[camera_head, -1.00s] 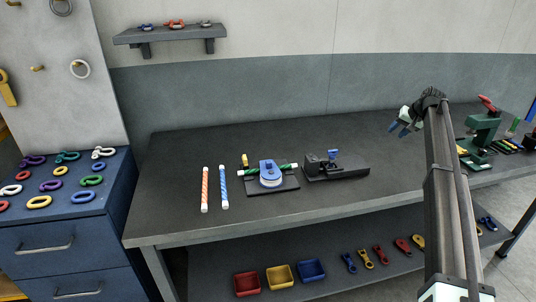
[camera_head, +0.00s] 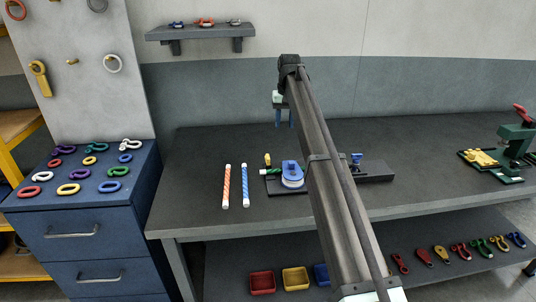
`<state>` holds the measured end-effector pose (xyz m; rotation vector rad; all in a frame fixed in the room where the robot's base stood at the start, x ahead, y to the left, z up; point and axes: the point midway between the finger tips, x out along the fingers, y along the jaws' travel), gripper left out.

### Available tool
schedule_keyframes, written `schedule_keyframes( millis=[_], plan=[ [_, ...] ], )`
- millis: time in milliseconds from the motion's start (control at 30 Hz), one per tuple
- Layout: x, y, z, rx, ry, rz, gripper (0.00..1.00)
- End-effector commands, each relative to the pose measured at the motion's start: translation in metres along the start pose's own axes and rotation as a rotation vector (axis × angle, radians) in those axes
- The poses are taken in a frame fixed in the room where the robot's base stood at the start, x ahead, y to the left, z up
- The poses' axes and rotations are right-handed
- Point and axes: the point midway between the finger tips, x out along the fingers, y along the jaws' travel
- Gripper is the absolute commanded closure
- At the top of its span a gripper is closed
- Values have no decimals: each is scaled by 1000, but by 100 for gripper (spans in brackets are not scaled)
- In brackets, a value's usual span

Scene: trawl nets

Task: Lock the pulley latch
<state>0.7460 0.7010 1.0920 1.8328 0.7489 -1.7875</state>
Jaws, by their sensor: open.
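The pulley (camera_head: 291,169) is a blue block with a white wheel on a dark base plate on the workbench, left of my arm. A green-and-white rope (camera_head: 270,172) shows at its left side. A small yellow peg (camera_head: 267,158) stands at the back left of the plate. My arm hides the right side of the plate. I cannot tell the latch's state. My gripper (camera_head: 284,118) has blue fingers pointing down. It is open and empty, and appears above and behind the pulley.
An orange striped rod (camera_head: 227,186) and a blue striped rod (camera_head: 245,186) lie left of the pulley. A black fixture (camera_head: 375,172) sits partly behind my arm. A green press (camera_head: 516,140) stands far right. The bench's back left is clear.

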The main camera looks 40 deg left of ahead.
Motion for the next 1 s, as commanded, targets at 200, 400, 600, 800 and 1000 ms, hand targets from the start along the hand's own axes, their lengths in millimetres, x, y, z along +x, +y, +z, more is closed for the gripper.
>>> schedule_keyframes(
  millis=[200, 400, 600, 800, 1000],
  plan=[
    [-7, -54, 12, -44, -38, 36, 60],
    [0, -62, 16, -51, -44, 43, 60],
    [28, -60, 17, -51, -44, 42, 60],
    [63, -59, 18, -51, -44, 41, 60],
    [96, -57, 20, -51, -44, 41, 60]
  ],
)
